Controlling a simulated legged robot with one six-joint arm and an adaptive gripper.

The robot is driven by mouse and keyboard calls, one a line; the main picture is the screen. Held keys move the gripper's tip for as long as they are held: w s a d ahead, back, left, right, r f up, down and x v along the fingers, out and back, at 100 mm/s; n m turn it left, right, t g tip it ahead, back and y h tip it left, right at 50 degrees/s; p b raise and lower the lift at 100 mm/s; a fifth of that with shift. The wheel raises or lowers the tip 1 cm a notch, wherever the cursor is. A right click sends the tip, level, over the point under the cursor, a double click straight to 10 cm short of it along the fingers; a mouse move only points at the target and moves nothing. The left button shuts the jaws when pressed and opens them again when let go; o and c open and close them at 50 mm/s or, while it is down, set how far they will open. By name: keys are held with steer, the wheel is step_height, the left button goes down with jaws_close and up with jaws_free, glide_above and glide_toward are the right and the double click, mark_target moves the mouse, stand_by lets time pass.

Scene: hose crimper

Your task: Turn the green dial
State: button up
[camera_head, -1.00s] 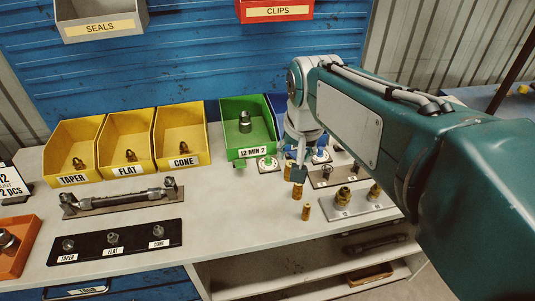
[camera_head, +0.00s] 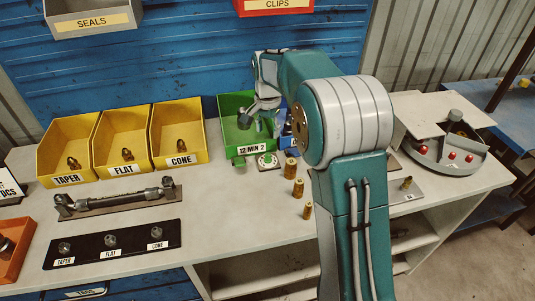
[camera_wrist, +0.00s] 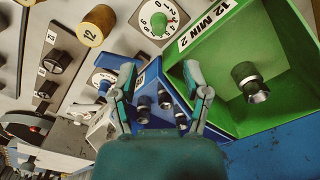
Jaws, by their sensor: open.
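The green dial is a green knob on a round white face with numbers. It lies in front of the green bin in the head view (camera_head: 267,160) and near the top centre of the wrist view (camera_wrist: 158,24). My gripper (camera_wrist: 161,80) is open and empty, its two fingers spread apart. In the head view my gripper (camera_head: 262,106) is at the green bin, behind and above the dial, apart from it. In the wrist view the dial shows beyond the fingertips, with nothing touching it.
The green bin (camera_wrist: 215,105) labelled "12 MIN 2" holds a metal fitting. A blue bin (camera_wrist: 150,90) shows between my fingers, with a second dial (camera_wrist: 103,82) nearby. Brass cylinders (camera_head: 298,187) stand right of the green dial. Yellow bins (camera_head: 122,140) stand left.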

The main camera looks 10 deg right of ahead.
mark_target(268, 153)
step_height(268, 153, down, 10)
stand_by(0.4)
jaws_close()
